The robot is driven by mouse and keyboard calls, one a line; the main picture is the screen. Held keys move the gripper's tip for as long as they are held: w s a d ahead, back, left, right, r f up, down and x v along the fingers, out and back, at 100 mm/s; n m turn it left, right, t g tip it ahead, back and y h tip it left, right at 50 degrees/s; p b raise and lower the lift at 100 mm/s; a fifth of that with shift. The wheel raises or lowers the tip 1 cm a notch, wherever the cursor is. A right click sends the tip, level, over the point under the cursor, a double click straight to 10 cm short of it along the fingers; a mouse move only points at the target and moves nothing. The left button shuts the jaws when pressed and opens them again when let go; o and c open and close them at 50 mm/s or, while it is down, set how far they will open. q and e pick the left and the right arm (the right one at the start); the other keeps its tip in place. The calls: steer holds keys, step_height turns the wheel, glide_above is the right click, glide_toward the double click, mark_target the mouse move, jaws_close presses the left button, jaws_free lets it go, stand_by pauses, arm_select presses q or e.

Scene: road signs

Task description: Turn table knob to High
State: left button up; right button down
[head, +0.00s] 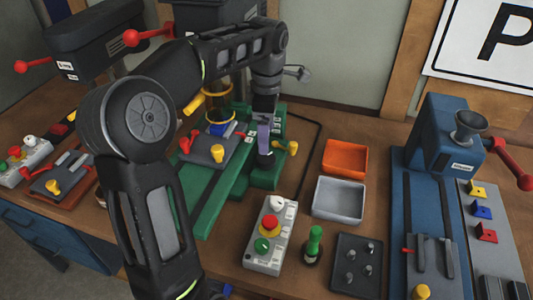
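My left gripper (265,154) points down at the green machine base (206,208) in the middle of the bench. Its fingers are seen edge-on, so I cannot tell whether they are open or shut. Small white labels (277,127) sit on the green part right beside the fingers. A yellow handle (291,147) sticks out just right of the fingertips. Any knob directly under the fingers is hidden, and the label text is too small to read. A control box (262,237) in front carries a white dial (277,203), a red button and a green button. My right gripper is out of view.
An orange tray (345,158), a grey tray (339,199), a green-capped bottle (313,244) and a dark peg tray (356,264) stand to the right. A blue machine (444,135) stands farther right. Another machine (95,38) is at left.

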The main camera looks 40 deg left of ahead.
mark_target(266, 157)
arm_select(q)
steer(key=shift+d+n, duration=0.1)
steer(key=shift+n, duration=0.4)
steer(key=shift+s+a+n, duration=0.1)
steer(key=shift+a+n, duration=0.1)
steer(key=shift+n, duration=0.2)
steer(key=shift+d, duration=0.1)
step_height(266, 157, down, 3)
steer(key=shift+f+b, duration=0.1)
steer(key=shift+b, duration=1.05)
steer(key=shift+f+p, duration=0.25)
steer(key=shift+p, duration=0.15)
steer(key=shift+f, duration=2)
steer(key=shift+c, duration=0.5)
